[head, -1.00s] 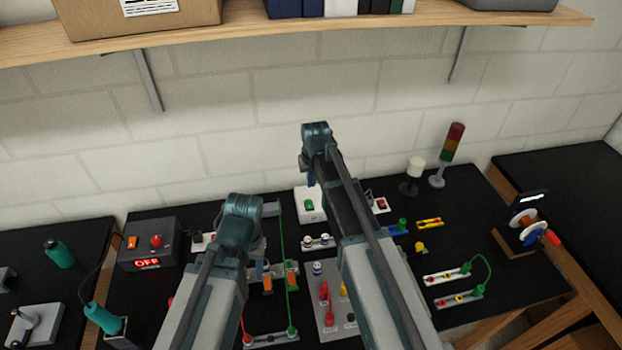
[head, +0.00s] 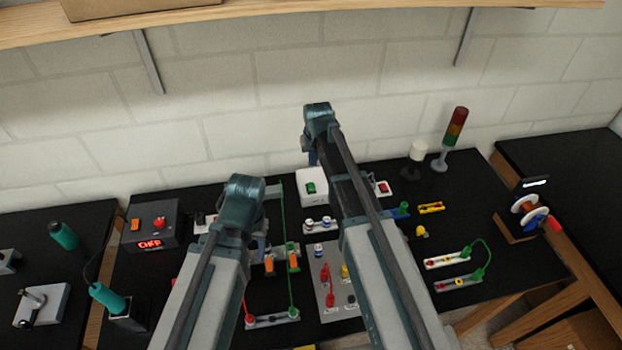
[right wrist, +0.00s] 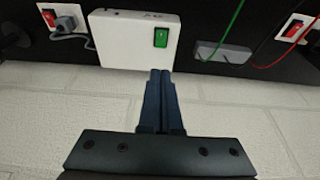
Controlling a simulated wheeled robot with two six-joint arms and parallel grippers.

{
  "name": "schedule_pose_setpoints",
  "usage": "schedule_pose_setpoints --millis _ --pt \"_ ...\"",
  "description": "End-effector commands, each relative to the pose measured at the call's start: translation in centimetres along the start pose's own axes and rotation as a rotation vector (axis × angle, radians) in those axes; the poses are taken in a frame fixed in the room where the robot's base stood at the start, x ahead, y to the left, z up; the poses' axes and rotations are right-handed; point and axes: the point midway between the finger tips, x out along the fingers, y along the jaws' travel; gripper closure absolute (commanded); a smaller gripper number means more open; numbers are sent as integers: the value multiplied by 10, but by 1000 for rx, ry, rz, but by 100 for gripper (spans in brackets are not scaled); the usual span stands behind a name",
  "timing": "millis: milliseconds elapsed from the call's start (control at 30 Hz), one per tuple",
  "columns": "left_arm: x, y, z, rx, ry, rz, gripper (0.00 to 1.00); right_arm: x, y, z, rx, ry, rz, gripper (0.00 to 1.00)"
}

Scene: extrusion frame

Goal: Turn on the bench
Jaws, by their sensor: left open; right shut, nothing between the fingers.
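On the black bench (head: 225,325), a white box with a green rocker switch (head: 311,188) stands near the wall; the switch looks bright green in the right wrist view (right wrist: 161,38).
A signal tower (head: 455,138) and a white-topped lamp (head: 417,152) stand at the back right. A red switch (head: 383,187) is right of my right arm. Several terminal blocks and a grey board (head: 325,252) with red plugs lie mid-bench. A shelf (head: 350,12) overhangs the back.

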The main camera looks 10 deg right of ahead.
Motion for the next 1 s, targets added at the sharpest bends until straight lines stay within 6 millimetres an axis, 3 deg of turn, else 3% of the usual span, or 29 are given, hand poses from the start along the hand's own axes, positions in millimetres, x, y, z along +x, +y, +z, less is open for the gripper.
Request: schedule_pose_setpoints --millis 367,1000 --pt "18 2 -1 -1 1 0 50 19 0 1 0 0 0 100" --pt "105 9 -6 14 1 -3 50 109 0 1 0 0 0 100"
